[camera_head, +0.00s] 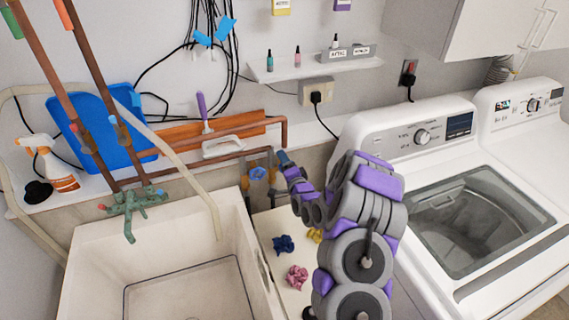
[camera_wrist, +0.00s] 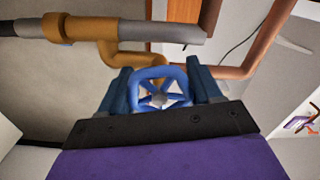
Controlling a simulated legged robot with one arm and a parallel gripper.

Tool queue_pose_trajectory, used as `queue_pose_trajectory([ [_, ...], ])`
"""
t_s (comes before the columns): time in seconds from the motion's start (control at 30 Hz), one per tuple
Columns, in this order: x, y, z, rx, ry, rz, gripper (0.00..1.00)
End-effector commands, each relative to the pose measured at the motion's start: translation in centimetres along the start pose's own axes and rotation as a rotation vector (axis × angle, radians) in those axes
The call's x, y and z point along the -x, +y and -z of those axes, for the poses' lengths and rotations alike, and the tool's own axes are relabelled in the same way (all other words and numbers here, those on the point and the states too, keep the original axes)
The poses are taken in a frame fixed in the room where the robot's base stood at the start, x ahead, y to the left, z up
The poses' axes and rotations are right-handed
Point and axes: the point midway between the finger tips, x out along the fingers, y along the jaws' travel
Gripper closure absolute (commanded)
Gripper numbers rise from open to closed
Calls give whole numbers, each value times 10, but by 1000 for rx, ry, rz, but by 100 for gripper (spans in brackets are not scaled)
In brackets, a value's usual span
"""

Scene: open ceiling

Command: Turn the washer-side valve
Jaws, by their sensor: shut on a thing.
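A blue valve handwheel (camera_wrist: 160,73) with spokes sits between the two dark blue fingers of my gripper (camera_wrist: 162,82) in the wrist view. My gripper is shut on its rim, one finger at each side. A brass-coloured pipe (camera_wrist: 108,45) runs just beyond the wheel. In the head view my gripper (camera_head: 283,158) reaches to the pipes between the sink and the washer. A blue valve (camera_head: 257,174) shows just left of it; I cannot tell whether this is the held wheel. The white washer (camera_head: 425,112) stands at the right.
A white sink (camera_head: 100,255) with a green tap (camera_head: 130,207) is at the left. Blue (camera_head: 283,243) and pink (camera_head: 297,277) crumpled items lie beside my arm. A copper pipe (camera_wrist: 258,45) and a grey pipe (camera_wrist: 150,32) are close to my gripper.

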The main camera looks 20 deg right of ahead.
Motion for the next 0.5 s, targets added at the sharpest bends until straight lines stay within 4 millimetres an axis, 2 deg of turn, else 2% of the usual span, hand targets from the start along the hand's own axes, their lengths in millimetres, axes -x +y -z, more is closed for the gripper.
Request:
queue_pose_trajectory([
  [0.03,1,5,-2,-36,-2,-10,67],
  [0.2,1,5,-2,-143,-1,-9,67],
  [0.5,1,6,-2,-247,-2,-11,67],
])
